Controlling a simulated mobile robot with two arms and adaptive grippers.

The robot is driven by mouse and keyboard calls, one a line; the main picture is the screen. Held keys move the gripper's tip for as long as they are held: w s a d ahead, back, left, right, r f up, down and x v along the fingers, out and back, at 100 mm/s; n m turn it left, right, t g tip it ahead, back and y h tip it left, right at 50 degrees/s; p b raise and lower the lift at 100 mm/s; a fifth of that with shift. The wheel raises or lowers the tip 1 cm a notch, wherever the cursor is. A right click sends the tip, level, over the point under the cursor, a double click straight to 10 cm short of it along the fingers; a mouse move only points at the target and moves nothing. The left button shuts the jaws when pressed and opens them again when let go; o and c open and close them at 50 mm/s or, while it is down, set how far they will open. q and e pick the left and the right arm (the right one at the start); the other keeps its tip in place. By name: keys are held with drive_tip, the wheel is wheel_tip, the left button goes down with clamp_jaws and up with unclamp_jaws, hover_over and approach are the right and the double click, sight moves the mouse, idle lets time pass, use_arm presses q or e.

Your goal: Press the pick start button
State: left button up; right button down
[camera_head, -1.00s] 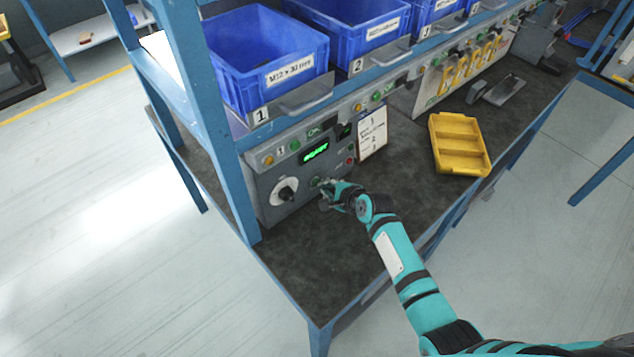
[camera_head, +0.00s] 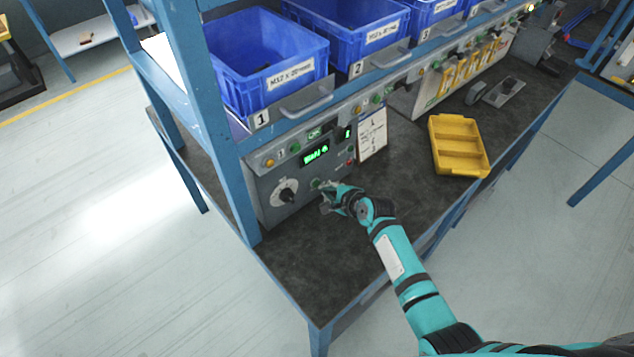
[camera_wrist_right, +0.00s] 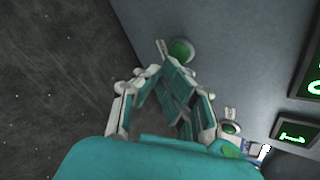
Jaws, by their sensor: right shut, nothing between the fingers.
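My right gripper (camera_head: 326,194) is at the panel, right by this green button. In the right wrist view the fingers (camera_wrist_right: 164,66) are closed together, empty, with tips at the edge of a round green button (camera_wrist_right: 181,50). I cannot tell whether they touch it. My left gripper is not in view.
Blue bins (camera_head: 262,60) stand on the shelf above the panel. A white card (camera_head: 372,134) leans right of the displays. A yellow tray (camera_head: 458,146) with compartments lies on the dark bench top (camera_head: 330,262), which is clear in front. A blue frame post (camera_head: 210,130) stands left of the panel.

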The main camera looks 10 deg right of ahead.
drive_tip(key=shift+s+d, duration=0.2)
drive_tip(key=shift+s, duration=0.05)
drive_tip(key=shift+s+d+r+p, duration=0.1)
drive_tip(key=shift+s+d+p, duration=0.25)
drive_tip(key=shift+s+p, duration=0.2)
drive_tip(key=shift+s+d+p, duration=0.7)
drive_tip(key=shift+s, duration=0.35)
drive_tip(key=shift+s+d, duration=0.35)
drive_tip(key=shift+s, duration=0.15)
